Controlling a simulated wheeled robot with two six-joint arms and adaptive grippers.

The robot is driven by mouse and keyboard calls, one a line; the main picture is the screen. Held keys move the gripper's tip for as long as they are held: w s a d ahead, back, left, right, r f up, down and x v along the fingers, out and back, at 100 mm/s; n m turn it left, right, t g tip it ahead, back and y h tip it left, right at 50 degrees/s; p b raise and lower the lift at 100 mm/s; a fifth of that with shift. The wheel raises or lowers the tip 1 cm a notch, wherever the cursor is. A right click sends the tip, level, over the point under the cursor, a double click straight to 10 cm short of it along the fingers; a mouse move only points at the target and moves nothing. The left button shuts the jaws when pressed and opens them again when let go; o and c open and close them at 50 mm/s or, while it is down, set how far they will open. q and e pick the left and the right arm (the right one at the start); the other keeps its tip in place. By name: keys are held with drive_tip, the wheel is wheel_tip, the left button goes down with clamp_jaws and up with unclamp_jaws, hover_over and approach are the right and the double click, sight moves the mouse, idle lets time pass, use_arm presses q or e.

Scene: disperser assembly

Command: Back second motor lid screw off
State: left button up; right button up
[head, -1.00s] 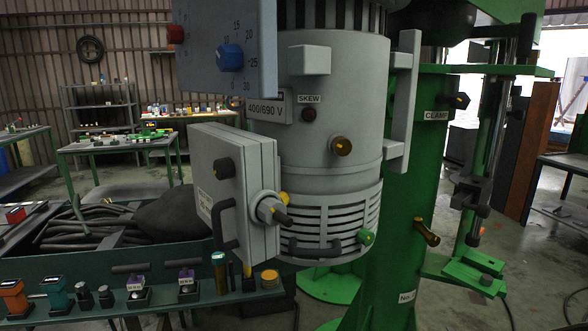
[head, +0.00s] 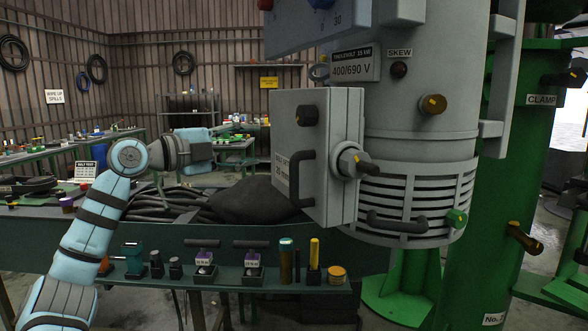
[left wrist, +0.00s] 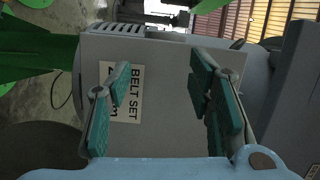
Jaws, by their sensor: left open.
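The grey motor (head: 415,150) stands at centre right in the head view. A grey box (head: 335,150) is fixed to its left side, with a black handle (head: 301,178) and a black knob-like screw (head: 307,115) near its top. I cannot tell which screw is the second lid screw. My left gripper (head: 208,145) is left of the box, pointing right and apart from it. In the left wrist view the left gripper (left wrist: 163,72) is open and empty, its teal-padded fingers facing a grey face (left wrist: 170,110) labelled "BELT SET". My right gripper is not seen.
A green bench (head: 225,278) below the box carries several small tools and parts, including an orange-topped cup (head: 337,274). A dark cloth-like heap (head: 254,200) and cables lie behind. A green column (head: 520,160) stands right of the motor. Space between left gripper and box looks clear.

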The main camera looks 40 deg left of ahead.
use_arm(q)
drive_tip(key=s+d+r+m+h+b, duration=0.1)
drive_tip(key=s+d+r+m, duration=0.15)
drive_tip(key=s, duration=0.25)
drive_tip(key=s+d+r+m+h, duration=0.1)
drive_tip(key=s+d+r+m, duration=0.1)
drive_tip(key=s+r+m, duration=0.15)
drive_tip(key=m+g+h, duration=0.1)
drive_tip(key=m+h, duration=0.1)
drive_tip(key=m, duration=0.3)
approach(299, 115)
drive_tip(key=shift+m+g, duration=0.3)
drive_tip(key=shift+m, duration=0.1)
drive_tip(key=p+x, duration=0.5)
drive_tip(key=r+p+x, duration=0.1)
drive_tip(key=p+x, duration=0.2)
drive_tip(key=shift+w+d, duration=0.1)
drive_tip(key=shift+w+f, duration=0.2)
drive_tip(key=shift+f, duration=0.1)
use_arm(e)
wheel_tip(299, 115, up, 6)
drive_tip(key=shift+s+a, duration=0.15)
use_arm(q)
drive_tip(key=shift+d, duration=0.1)
clamp_jaws()
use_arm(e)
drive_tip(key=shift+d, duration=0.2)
